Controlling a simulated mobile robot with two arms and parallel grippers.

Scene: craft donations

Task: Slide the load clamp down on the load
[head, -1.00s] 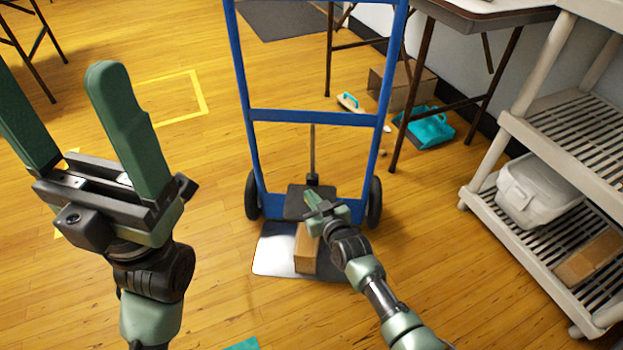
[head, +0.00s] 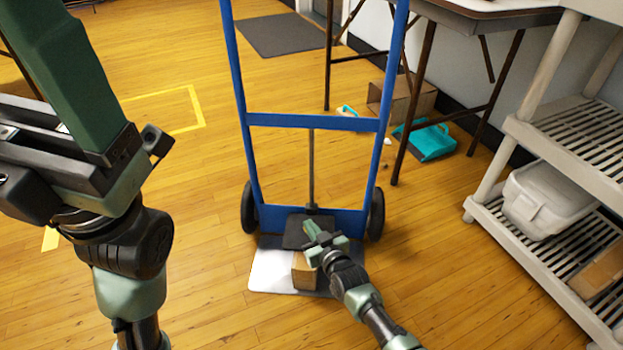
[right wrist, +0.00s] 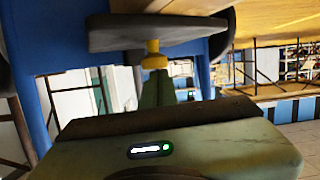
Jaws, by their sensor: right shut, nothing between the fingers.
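A dark, flat load clamp plate (head: 294,233) sits low on a thin vertical rod (head: 311,170) of the blue hand truck (head: 315,121). The load, a brown box (head: 304,272), stands on the toe plate (head: 268,272). The clamp covers the box's back part; I cannot tell whether they touch. My right gripper (head: 313,231) is shut and empty at the top of the clamp. In the right wrist view its fingers (right wrist: 157,88) meet or nearly meet a small yellow part (right wrist: 153,56) against the dark plate (right wrist: 150,34). My left gripper (head: 65,75) is open, partly cut off at left.
A grey shelf rack (head: 560,145) with a pale bin (head: 548,200) stands at right. Behind the truck are a folding table (head: 490,18), a cardboard box (head: 402,98) and a teal dustpan (head: 432,142). The wooden floor left of the truck is clear.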

